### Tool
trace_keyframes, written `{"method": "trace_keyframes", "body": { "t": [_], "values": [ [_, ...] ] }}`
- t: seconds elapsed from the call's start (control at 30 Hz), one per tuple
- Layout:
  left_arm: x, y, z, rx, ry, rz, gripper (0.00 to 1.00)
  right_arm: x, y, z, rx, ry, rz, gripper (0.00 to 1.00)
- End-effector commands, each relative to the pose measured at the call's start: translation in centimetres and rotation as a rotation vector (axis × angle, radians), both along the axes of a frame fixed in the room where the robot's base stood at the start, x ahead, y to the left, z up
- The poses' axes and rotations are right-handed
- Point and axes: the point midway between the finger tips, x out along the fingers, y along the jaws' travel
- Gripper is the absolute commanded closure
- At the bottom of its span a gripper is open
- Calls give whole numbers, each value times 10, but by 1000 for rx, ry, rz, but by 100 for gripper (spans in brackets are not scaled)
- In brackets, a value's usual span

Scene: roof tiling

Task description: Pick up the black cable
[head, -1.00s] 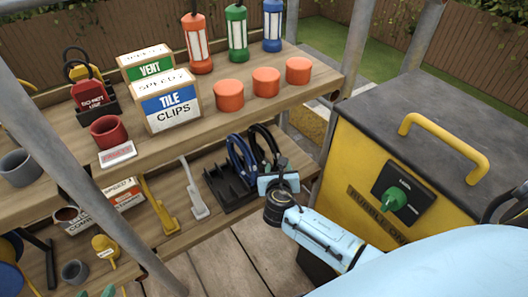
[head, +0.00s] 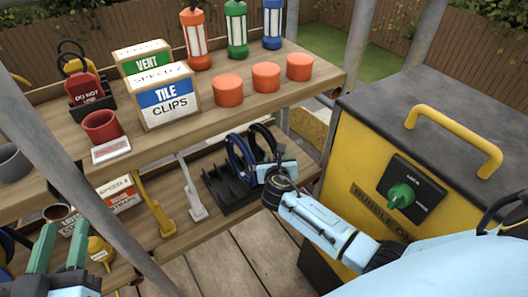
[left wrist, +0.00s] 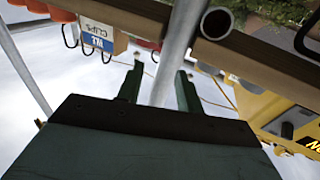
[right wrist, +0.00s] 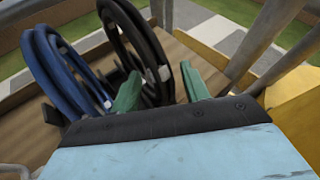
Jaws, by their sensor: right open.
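The black cable (head: 262,134) is a coil standing upright at the right end of a black slotted rack (head: 220,185) on the lower shelf. A blue cable coil (head: 236,158) stands just left of it. My right gripper (right wrist: 160,88) is open at the rack. In the right wrist view the black cable (right wrist: 155,48) stands between its green fingers, closer to the left one; I cannot tell whether it touches. In the head view the right fingertips are hidden behind the gripper's body. My left gripper (head: 60,250) is open and empty at the lower left, beside a metal post (head: 90,205).
The upper shelf (head: 215,115) overhangs the rack, with orange caps (head: 266,78) and a tile clips box (head: 163,97).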

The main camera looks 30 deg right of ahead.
Motion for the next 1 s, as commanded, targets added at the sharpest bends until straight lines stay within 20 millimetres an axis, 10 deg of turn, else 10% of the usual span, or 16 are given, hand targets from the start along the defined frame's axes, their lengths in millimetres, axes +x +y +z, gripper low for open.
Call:
{"method": "trace_keyframes", "body": {
  "t": [0.3, 0.7, 1.0],
  "values": [
    [-9, -5, 44, -87, -274, -18, 64, 14, -9, -8, 0, -1, 0, 54],
    [-13, -6, 55, -106, -332, -21, 64, 17, -10, -8, 0, 0, 0, 54],
    [-13, -6, 55, -106, -332, -21, 64, 17, -10, -8, 0, 0, 0, 94]
  ]
}}
